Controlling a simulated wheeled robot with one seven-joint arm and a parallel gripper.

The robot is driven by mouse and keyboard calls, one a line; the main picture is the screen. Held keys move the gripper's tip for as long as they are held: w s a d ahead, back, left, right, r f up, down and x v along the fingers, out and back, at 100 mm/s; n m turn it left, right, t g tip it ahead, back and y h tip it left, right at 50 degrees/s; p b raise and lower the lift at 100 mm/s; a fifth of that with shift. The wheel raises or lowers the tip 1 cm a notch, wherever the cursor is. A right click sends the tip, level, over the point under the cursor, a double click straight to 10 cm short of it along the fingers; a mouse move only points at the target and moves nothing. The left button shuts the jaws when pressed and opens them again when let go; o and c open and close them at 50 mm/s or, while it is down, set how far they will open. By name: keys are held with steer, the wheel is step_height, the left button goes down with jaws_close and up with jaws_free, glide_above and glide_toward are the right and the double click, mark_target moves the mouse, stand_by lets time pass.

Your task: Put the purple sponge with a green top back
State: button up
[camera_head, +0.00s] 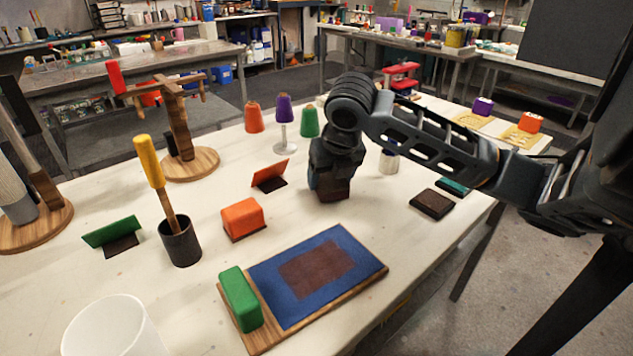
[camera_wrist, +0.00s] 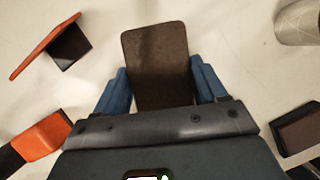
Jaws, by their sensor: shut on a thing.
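My gripper (camera_head: 330,178) is shut on a dark brown block (camera_head: 334,195), low over the middle of the white table. In the wrist view the block (camera_wrist: 158,55) sits between the two blue fingers (camera_wrist: 160,88). I cannot tell whether it touches the table, and its other faces are hidden. No sponge plainly purple with a green top shows. A purple block (camera_head: 483,106) with a pale base sits on a sheet at the far right. A green block (camera_head: 240,298) stands on the left edge of a wooden board (camera_head: 368,278) with a blue and brown mat.
An orange block (camera_head: 242,217) and a black cup (camera_head: 180,243) with a yellow-handled tool stand to the left. Orange, purple and green cones (camera_head: 309,121) stand behind. A dark pad (camera_head: 432,204) and a teal-topped piece (camera_head: 454,186) lie near the right edge.

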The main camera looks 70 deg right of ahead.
steer(key=shift+f, duration=0.2)
steer(key=o, duration=0.9)
steer(key=shift+r, duration=0.1)
steer(key=shift+o, duration=0.2)
steer(key=shift+r, duration=0.1)
steer(key=shift+r, duration=0.25)
steer(key=v, duration=1.1)
steer(key=shift+s+a+r, duration=0.15)
steer(key=shift+s+r, duration=0.05)
steer(key=shift+r, duration=0.05)
